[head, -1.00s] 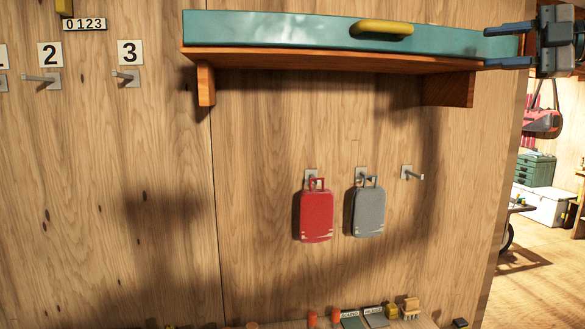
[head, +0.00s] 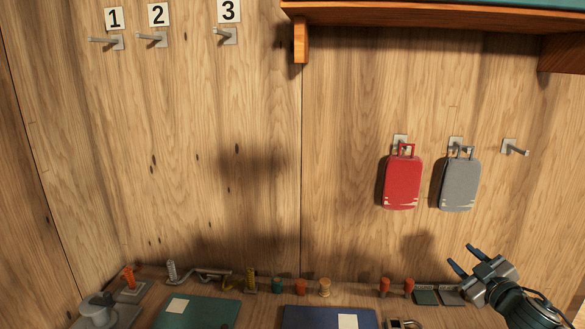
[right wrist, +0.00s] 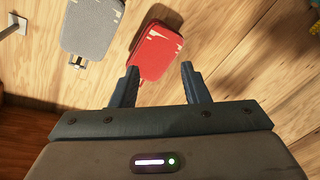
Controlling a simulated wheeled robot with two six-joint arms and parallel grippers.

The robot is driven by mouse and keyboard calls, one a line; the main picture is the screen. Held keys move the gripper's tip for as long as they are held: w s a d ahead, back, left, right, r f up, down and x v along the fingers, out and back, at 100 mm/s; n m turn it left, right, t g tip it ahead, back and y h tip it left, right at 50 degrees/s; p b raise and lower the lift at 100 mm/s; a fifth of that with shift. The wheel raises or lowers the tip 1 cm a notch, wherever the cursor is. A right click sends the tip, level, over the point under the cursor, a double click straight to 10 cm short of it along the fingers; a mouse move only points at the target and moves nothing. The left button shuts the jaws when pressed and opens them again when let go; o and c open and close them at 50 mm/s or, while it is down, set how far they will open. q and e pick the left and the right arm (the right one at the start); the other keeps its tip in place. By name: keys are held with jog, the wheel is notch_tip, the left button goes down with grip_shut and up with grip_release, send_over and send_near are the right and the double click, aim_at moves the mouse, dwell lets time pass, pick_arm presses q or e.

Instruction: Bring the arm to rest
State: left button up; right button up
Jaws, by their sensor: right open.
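My right gripper (head: 461,257) is at the lower right of the head view, above the back right of the bench and below the hanging tags. Its two fingers are apart with nothing between them. The right wrist view shows the same open fingers (right wrist: 160,67), with the wall beyond them. A red tag (head: 403,183) and a grey tag (head: 460,185) hang on wall hooks, clear of the gripper; both also appear in the wrist view, red (right wrist: 154,52) and grey (right wrist: 92,27). My left gripper is not in view.
A wooden shelf (head: 420,22) holding a teal item (head: 500,3) crosses the top right. An empty hook (head: 512,148) is right of the grey tag. Empty numbered hooks are at upper left. The bench carries a green mat (head: 205,315), a blue mat (head: 310,318) and several small items.

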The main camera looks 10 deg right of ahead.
jog(key=s+a+f+m+g+h, duration=0.1)
jog(key=s+a+f+m+g, duration=0.1)
jog(key=s+a+f, duration=0.3)
jog(key=s+a+f+m+g+h, duration=0.1)
jog(key=s+f+g, duration=0.15)
jog(key=f, duration=0.45)
jog(key=s+a+f+m+g+h, duration=0.1)
jog(key=s+a+f+m+g, duration=0.15)
jog(key=s+f, duration=0.3)
jog(key=s+a+f+m+g+y, duration=0.1)
jog(key=s+a+f+g, duration=0.3)
jog(key=s+a, duration=0.5)
jog(key=s+a+f+g+y, duration=0.1)
jog(key=s+a+f+g, duration=0.3)
jog(key=s, duration=0.8)
jog(key=s+f+x, duration=0.1)
jog(key=s+x, duration=0.2)
jog(key=x, duration=0.8)
jog(key=s+b+x, duration=0.1)
jog(key=s+x, duration=0.1)
jog(key=x, duration=0.8)
jog(key=s+f+x, duration=0.1)
jog(key=s+x, duration=0.2)
jog(key=x, duration=0.8)
jog(key=s+f+g+b, duration=0.1)
jog(key=s+f, duration=1.7)
jog(key=f, duration=0.1)
jog(key=shift+s+d+m+g, duration=0.2)
jog(key=shift+d+m+g, duration=0.15)
jog(key=shift+d, duration=0.1)
